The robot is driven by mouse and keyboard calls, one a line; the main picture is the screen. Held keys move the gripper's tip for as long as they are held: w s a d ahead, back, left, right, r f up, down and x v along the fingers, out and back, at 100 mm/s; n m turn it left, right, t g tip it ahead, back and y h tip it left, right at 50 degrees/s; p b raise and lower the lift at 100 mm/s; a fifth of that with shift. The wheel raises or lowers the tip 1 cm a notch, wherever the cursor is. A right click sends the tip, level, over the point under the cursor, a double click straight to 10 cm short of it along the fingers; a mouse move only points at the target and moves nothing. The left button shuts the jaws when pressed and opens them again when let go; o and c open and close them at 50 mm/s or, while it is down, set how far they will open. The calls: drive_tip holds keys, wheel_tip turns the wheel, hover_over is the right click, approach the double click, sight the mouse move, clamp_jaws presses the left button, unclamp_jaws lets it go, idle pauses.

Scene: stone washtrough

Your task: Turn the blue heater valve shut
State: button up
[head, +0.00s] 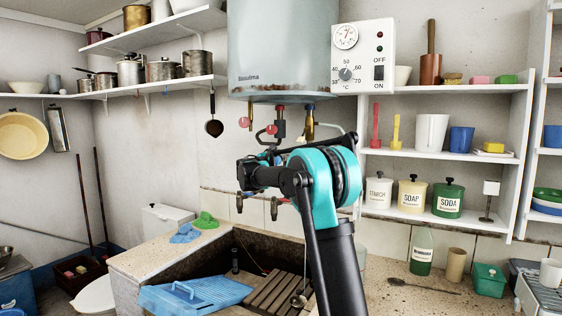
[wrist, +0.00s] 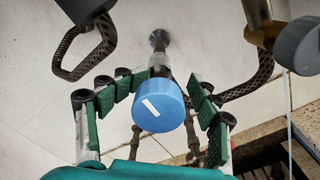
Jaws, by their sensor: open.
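The blue heater valve (wrist: 158,106) is a round blue knob with a white bar mark, in the middle of the wrist view. The bar slants, its right end lower. My gripper (wrist: 167,82) is open, with green-padded fingers to the left and right of the knob. Gaps show on both sides; I cannot tell how far the fingertips reach past it. In the head view the blue valve is hidden behind my arm, below the grey-blue water heater (head: 282,50) on the wall. My fingers are hidden there too.
Red-handled valves (head: 271,129) and brass pipes hang under the heater. Braided hoses (wrist: 248,82) run close to my fingers. Shelves (head: 445,154) stand right of my arm.

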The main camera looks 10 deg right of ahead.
drive_tip(key=shift+w+a, duration=0.25)
drive_tip(key=shift+w, duration=0.1)
drive_tip(key=shift+c, duration=0.8)
drive_tip(key=shift+s+d, duration=0.1)
drive_tip(key=shift+s, duration=0.35)
drive_tip(key=c, duration=1)
drive_tip(key=shift+c, duration=0.2)
